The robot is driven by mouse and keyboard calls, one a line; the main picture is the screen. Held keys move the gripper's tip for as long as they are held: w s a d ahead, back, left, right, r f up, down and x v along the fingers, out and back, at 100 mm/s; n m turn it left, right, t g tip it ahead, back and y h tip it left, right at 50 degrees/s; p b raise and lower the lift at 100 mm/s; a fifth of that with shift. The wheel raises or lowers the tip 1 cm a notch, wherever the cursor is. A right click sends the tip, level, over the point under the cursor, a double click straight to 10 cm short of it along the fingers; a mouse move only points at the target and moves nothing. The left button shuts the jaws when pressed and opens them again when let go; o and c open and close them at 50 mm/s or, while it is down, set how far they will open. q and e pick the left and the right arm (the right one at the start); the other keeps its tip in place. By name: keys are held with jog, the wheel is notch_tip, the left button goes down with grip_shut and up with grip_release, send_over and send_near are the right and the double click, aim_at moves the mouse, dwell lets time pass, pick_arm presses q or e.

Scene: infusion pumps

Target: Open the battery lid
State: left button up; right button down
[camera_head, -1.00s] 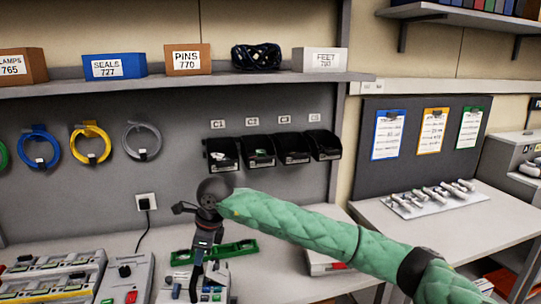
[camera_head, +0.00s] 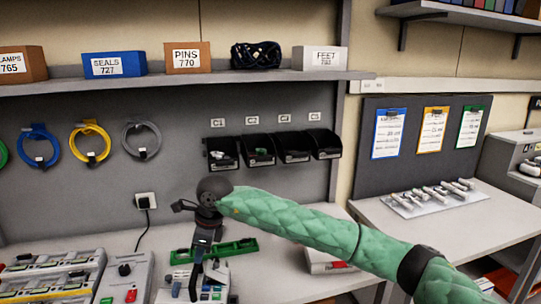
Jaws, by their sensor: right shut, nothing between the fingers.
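A white infusion pump (camera_head: 213,290) sits on the bench at the bottom of the head view, below my right gripper. Its battery lid cannot be made out, as the gripper covers part of the pump. My right gripper (camera_head: 194,292) comes in on the green-sleeved arm and points down at the pump. Its fingers are shut and empty. Whether the tips touch the pump is hard to tell. My left gripper is not in view.
A green tray (camera_head: 232,250) lies behind the pump. A grey unit with a red switch (camera_head: 130,296) and a rack of pumps (camera_head: 45,278) stand to the left. A white box (camera_head: 325,262) is under my right forearm. Black bins (camera_head: 262,152) hang on the wall.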

dwell(0.3)
jog(key=d+b, duration=0.5)
jog(key=d, duration=0.8)
jog(key=shift+w+b, duration=0.4)
dwell(2.4)
dwell(0.4)
notch_tip(320, 180, up, 6)
jog(key=a, duration=0.1)
dwell(0.8)
jog(key=shift+a, duration=0.1)
